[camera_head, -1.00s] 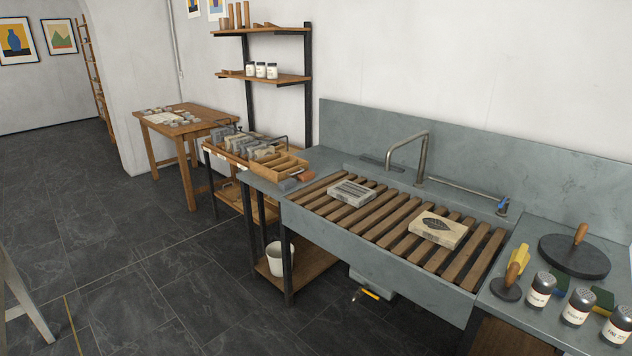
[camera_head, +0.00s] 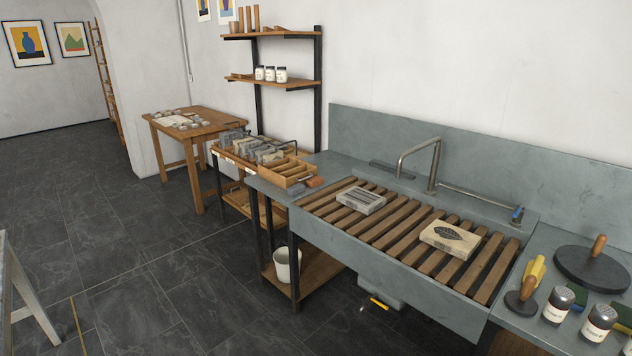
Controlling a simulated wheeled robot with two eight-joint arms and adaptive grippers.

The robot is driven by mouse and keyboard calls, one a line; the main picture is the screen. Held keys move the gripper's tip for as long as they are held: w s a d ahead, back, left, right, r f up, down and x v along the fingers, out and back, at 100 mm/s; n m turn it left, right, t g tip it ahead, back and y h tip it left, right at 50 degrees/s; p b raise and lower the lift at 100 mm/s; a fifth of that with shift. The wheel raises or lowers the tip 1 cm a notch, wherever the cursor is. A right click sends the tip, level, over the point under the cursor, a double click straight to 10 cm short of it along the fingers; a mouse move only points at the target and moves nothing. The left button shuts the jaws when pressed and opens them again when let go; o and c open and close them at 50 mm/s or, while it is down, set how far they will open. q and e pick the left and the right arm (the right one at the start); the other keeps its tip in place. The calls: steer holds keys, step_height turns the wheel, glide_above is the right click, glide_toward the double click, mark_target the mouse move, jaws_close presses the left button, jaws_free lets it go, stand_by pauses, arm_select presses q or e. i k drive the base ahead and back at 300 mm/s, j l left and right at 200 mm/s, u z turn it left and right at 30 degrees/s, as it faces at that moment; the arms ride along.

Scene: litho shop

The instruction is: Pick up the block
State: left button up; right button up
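Two flat blocks lie on the wooden slats of the grey stone sink, and the task line does not tell which one is meant. One is a grey block (camera_head: 361,200) with dark stripes, left of centre on the slats. The other is a cream block (camera_head: 450,239) with a dark leaf shape on top, nearer the right end. Several more grey and beige blocks (camera_head: 243,146) stand in a row on the wooden cart to the left. Neither of my grippers shows in this view.
The sink (camera_head: 385,264) has a bent metal tap (camera_head: 437,165) at its back. Shaker jars (camera_head: 558,305) and a dark round disc with a wooden handle (camera_head: 592,270) stand on the right counter. A white bucket (camera_head: 287,266) sits on the shelf below. The dark floor at left is mostly clear.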

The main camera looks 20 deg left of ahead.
mark_target(313, 182)
steer(key=i+j+z, duration=0.15)
steer(key=i+j, duration=1)
steer(key=i, duration=0.4)
steer(key=i+j+z, duration=0.2)
steer(key=i+j, duration=1.1)
steer(key=i, duration=0.2)
